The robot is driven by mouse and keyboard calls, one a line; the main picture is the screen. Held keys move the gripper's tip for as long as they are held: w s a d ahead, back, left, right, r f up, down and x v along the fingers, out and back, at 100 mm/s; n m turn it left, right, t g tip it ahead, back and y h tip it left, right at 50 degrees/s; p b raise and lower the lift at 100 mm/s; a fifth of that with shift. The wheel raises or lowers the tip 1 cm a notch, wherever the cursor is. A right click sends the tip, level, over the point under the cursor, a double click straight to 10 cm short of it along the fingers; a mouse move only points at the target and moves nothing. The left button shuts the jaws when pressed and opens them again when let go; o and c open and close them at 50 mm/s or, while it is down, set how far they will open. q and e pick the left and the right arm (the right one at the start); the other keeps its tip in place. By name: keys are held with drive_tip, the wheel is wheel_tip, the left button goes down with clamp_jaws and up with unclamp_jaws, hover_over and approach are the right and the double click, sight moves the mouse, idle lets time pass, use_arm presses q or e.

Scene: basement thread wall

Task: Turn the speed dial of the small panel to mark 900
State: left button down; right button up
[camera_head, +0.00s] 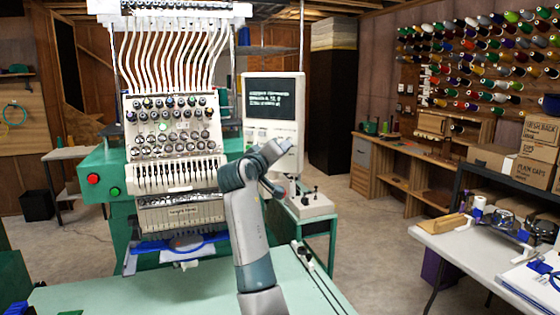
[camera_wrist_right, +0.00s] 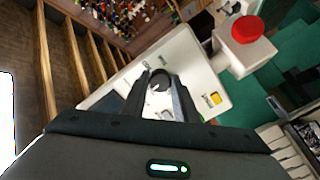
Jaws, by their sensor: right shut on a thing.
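The small panel is a pale plate (camera_wrist_right: 190,55) in the right wrist view, with small printed marks too small to read. Its dial (camera_wrist_right: 160,80) is a dark round knob between the fingertips of my right gripper (camera_wrist_right: 161,88). The right gripper is shut on the dial, with one finger on each side, and the fingers hide part of it. I cannot read which mark the dial points to. In the head view my right arm reaches up in front of the embroidery machine (camera_head: 180,150) and hides the dial. My left gripper is in neither view.
A red button (camera_wrist_right: 248,29) stands on a pale block beside the panel, and a yellow patch (camera_wrist_right: 215,98) lies close to the fingers. A dark screen (camera_head: 273,98) stands above my arm. A white table (camera_head: 455,250) with several items is at the right.

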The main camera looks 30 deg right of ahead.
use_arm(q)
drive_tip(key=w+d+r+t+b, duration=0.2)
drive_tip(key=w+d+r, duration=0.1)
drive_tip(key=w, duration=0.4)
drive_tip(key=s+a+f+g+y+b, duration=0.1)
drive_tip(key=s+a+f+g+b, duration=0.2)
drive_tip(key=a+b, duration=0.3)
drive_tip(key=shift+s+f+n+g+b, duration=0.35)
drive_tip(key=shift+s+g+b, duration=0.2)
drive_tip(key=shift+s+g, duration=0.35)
use_arm(e)
drive_tip(key=shift+w+a+r+m, duration=0.1)
drive_tip(key=shift+r+m, duration=0.1)
drive_tip(key=shift+m, duration=4.3)
drive_tip(key=shift+r+m, duration=0.15)
drive_tip(key=shift+m, duration=4.35)
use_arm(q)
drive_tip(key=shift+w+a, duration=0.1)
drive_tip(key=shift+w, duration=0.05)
use_arm(e)
drive_tip(key=o, duration=1.1)
drive_tip(key=shift+c, duration=0.2)
drive_tip(key=shift+f, duration=0.1)
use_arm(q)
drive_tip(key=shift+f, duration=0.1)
use_arm(e)
drive_tip(key=shift+f, duration=0.15)
